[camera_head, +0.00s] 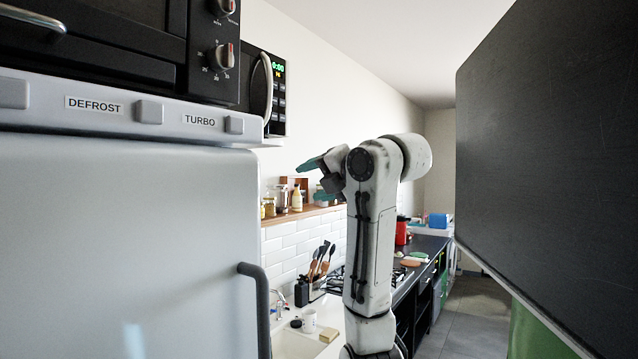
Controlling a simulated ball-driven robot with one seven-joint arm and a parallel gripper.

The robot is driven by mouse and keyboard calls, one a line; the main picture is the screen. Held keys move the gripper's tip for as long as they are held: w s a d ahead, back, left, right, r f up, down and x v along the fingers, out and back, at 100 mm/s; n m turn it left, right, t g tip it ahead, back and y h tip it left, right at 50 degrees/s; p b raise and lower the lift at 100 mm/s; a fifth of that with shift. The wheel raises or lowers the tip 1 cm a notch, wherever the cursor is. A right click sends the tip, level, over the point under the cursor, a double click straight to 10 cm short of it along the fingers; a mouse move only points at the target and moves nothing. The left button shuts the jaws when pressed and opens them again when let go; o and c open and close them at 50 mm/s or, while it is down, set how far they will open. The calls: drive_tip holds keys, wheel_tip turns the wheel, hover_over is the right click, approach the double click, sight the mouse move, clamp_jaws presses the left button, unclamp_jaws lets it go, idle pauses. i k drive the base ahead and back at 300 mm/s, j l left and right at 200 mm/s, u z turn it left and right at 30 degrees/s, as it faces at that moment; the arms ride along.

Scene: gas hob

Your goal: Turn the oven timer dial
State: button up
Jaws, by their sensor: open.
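A black oven (90,45) stands at the upper left on top of the fridge. Its right panel carries a lower dial (222,57) with numbers around it and a red mark, probably the timer dial. An upper dial (222,8) is cut by the top edge of the picture. My gripper (308,164) is right of the oven and lower than both dials, at the end of my raised white arm. Its teal fingers point left towards the oven side and are apart from the dials. It is open, with nothing seen between the fingers.
The grey fridge (120,240) fills the lower left, with a dark handle (262,300) sticking out. A microwave (274,95) is behind the oven. A shelf with jars (282,198), a sink and a hob lie beyond. A large dark panel (550,150) blocks the right.

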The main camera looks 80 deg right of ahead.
sight(221, 58)
drive_tip(key=k+l, duration=0.1)
drive_tip(key=l, duration=0.3)
drive_tip(key=k+l, duration=0.1)
drive_tip(key=l, duration=0.25)
drive_tip(key=k+l, duration=0.15)
drive_tip(key=l, duration=0.25)
